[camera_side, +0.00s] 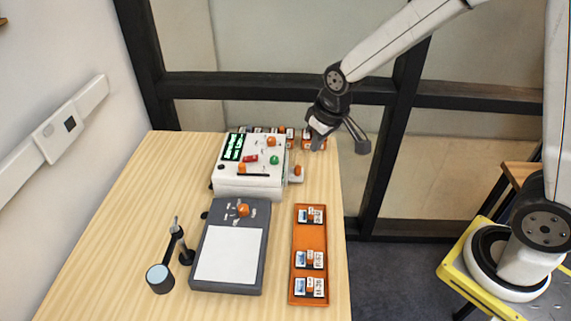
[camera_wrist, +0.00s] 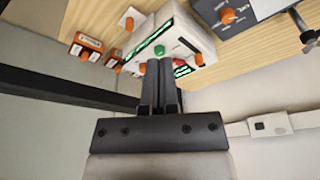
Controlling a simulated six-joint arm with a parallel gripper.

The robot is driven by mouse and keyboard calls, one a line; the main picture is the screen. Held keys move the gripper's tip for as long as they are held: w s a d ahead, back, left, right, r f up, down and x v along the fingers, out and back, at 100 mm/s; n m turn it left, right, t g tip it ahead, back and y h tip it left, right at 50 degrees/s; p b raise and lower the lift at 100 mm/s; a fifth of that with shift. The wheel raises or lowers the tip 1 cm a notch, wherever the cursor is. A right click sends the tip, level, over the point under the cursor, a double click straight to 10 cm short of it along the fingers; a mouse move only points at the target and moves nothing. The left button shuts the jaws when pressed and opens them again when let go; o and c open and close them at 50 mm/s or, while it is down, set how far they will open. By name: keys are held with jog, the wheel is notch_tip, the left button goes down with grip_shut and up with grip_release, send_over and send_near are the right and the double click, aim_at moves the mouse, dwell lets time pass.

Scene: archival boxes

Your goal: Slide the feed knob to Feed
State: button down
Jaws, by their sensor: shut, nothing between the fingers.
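A white machine (camera_side: 248,187) with green-lit displays stands at the back of the table. Its top carries an orange knob (camera_side: 271,142), a green knob (camera_side: 274,160), a red part (camera_side: 250,158) and another orange knob (camera_side: 242,168) near its front left. A further orange knob (camera_side: 297,171) sticks out on its right side. The labels are too small to read, so I cannot tell which is the feed knob. My gripper (camera_side: 317,146) is shut and empty, above the table to the right of the machine. In the wrist view my gripper's fingers (camera_wrist: 160,66) hide part of the machine (camera_wrist: 203,45).
A grey device (camera_side: 199,262) with a white plate and an orange knob (camera_side: 243,210) lies in front of the machine. An orange tray (camera_side: 309,240) with several small boxes is at right. A small lamp (camera_side: 160,278) stands at left. More boxes (camera_wrist: 89,46) sit behind the machine.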

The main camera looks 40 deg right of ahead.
jog(key=w+a+n, duration=0.1)
jog(key=w+a, duration=0.3)
jog(key=w, duration=0.7)
jog(key=n, duration=0.1)
send_over(242, 169)
jog(key=w, duration=0.3)
notch_tip(242, 169, down, 2)
jog(key=shift+w+a+t+y, duration=0.15)
jog(key=shift+t+y, duration=0.15)
jog(key=shift+y, duration=0.1)
jog(key=shift+f, duration=0.15)
jog(key=x, duration=0.9)
jog(key=shift+w+f, duration=0.1)
jog(key=shift+f, duration=0.25)
jog(key=shift+s+d, duration=0.3)
jog(key=shift+s, duration=0.6)
jog(key=shift+s+d, duration=0.25)
jog(key=shift+s, duration=0.65)
jog(key=shift+s+d, duration=0.15)
jog(key=shift+s+d, duration=2.05)
jog(key=shift+s, duration=0.05)
